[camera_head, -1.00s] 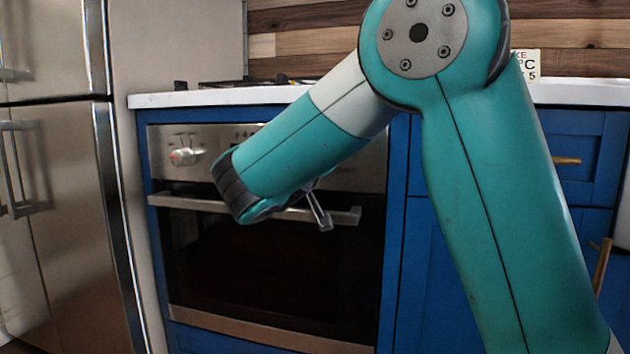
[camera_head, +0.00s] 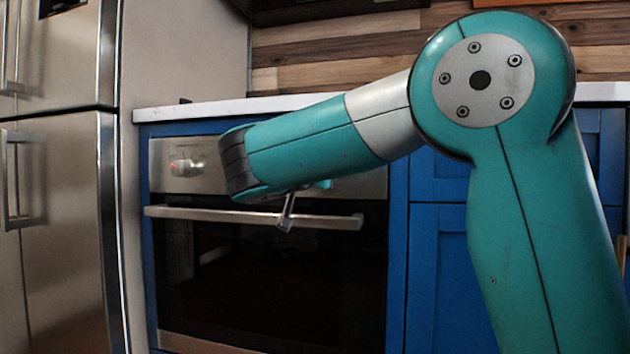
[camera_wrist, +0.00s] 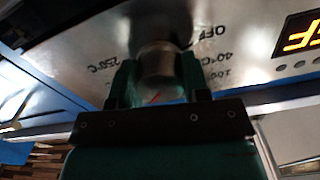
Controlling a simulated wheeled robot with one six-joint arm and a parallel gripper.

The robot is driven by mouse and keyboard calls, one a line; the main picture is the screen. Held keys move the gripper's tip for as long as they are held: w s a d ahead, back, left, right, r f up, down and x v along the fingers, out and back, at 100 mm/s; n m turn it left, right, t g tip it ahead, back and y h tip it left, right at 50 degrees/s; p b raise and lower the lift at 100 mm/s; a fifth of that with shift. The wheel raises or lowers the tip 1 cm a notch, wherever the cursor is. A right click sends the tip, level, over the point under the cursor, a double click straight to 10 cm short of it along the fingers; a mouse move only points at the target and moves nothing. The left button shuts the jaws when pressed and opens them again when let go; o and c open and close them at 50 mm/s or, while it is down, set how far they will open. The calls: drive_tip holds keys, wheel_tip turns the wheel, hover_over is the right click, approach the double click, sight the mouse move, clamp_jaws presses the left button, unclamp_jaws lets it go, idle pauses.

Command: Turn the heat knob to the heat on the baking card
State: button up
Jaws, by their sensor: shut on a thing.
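The heat knob (camera_wrist: 158,62) is a round metal knob on the oven's steel panel in the wrist view. My gripper (camera_wrist: 158,80) is shut on it, with one dark green finger on each side. A small red mark shows on the knob's near face; which heat it points to I cannot tell. Printed marks around the knob include OFF (camera_wrist: 209,31), 40°C and 250°C (camera_wrist: 103,62); others are blurred. In the head view my arm hides this knob and the gripper's fingers. The baking card is not visible now.
Another knob (camera_head: 183,168) is at the panel's left end. A lit orange display (camera_wrist: 298,35) is beside the heat knob in the wrist view. The oven handle (camera_head: 250,217) runs just below my wrist. A steel fridge (camera_head: 70,220) stands at the left.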

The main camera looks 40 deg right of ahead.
drive_tip(key=shift+s+d+m, duration=0.1)
drive_tip(key=shift+m, duration=0.2)
drive_tip(key=o, duration=0.9)
